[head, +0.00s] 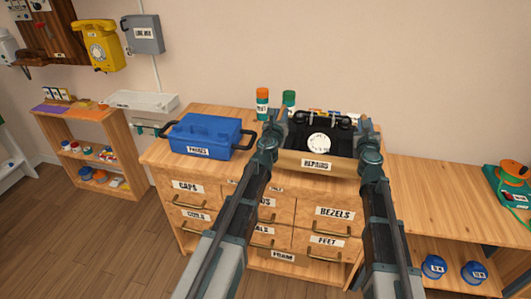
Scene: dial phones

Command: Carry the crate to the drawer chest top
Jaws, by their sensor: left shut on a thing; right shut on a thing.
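The crate (291,160) is a wooden box with a "REPAIRS" label on its front wall. A black dial phone with a white dial (318,143) is in it. My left gripper (278,120) is shut on the crate's left side, and my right gripper (365,128) is shut on its right side. My wrists hide most of both sides. The crate looks level and lies over the right part of the drawer chest top (250,168). I cannot tell whether its underside touches the top.
A blue lidded box (208,133) with black handles stands on the chest top left of the crate. An orange-capped bottle (262,103) and a green-capped bottle (289,99) stand at the back. A lower wooden bench (435,200) adjoins on the right.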

